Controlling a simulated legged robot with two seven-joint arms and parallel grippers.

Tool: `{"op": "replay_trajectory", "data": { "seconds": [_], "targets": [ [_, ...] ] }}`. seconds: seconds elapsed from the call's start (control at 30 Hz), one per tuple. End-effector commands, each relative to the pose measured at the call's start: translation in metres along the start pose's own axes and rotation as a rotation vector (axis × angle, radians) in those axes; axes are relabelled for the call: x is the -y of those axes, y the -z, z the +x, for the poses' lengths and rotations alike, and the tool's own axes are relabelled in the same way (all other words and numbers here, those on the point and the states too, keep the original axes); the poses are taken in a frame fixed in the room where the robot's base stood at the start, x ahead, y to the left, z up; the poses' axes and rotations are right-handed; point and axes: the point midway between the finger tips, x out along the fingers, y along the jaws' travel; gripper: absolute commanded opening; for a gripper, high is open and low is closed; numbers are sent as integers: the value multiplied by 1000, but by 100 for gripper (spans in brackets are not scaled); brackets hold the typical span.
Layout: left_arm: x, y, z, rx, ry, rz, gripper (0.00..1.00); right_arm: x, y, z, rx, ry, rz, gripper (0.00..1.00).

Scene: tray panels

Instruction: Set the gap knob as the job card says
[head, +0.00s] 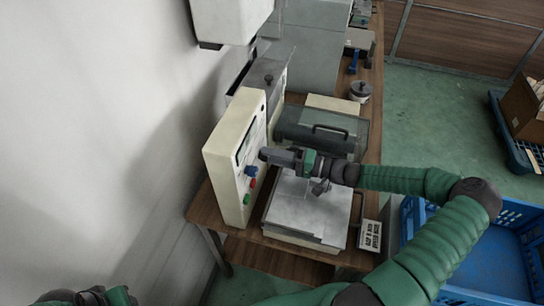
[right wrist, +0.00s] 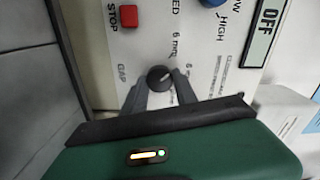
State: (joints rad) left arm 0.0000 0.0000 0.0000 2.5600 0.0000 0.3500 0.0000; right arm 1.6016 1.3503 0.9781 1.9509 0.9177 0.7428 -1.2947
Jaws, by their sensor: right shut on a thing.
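The gap knob (right wrist: 158,77) is a small dark round knob with a pale mark on the light panel, beside the words GAP and 6 mm. My right gripper (right wrist: 160,84) has a finger on each side of it and is shut on it. In the head view my right gripper (head: 266,154) reaches the cream control panel (head: 222,155) from the right and hides the knob. The job card (head: 370,236) stands at the table's front right; its small print is hard to read. My left gripper is out of view; only part of my left arm shows.
A red STOP button (right wrist: 129,16), a blue speed knob (right wrist: 213,2) and a display reading OFF (right wrist: 263,32) are near the gap knob. A flat metal plate (head: 308,207) lies below my right wrist. A blue crate (head: 480,265) stands right of the table.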

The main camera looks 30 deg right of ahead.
Motion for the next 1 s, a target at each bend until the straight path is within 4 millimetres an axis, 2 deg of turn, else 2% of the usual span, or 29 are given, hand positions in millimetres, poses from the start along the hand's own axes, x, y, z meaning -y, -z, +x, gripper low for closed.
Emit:
{"op": "replay_trajectory", "data": {
  "seconds": [0.43,1.0],
  "targets": [
    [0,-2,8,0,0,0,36,-4,-2,0,3,-7,-255,0],
    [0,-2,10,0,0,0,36,-5,-4,0,6,-10,-300,0]
  ]
}}
